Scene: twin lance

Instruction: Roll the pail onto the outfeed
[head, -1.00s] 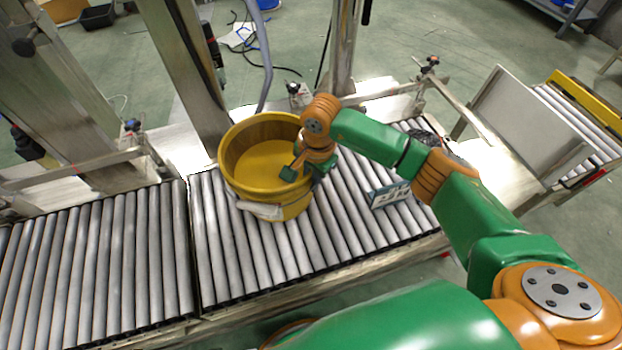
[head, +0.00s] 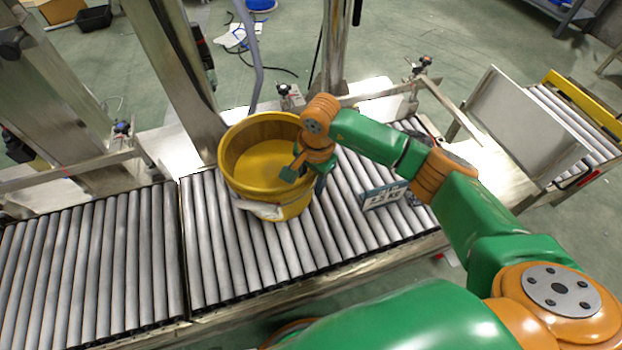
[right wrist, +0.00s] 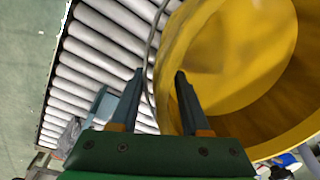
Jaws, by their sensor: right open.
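The yellow pail (head: 262,186) stands upright on the roller conveyor (head: 225,255). Its open top shows a yellow inside, and a pale label or flap (head: 260,209) sits low on its near side. My right gripper (head: 302,172) is at the pail's right rim. In the right wrist view my right gripper (right wrist: 159,73) is open. The pail's rim (right wrist: 165,60) passes between the fingers, one finger outside the wall and one over the inside. I cannot tell whether either finger touches. My left gripper is not in view.
Another roller section (head: 85,265) lies left of a seam. A small lettered plate (head: 384,196) stands right of the pail. Steel posts (head: 180,70) and a side rail (head: 375,97) line the far side. An upright panel (head: 528,118) and more rollers (head: 575,125) are at the far right.

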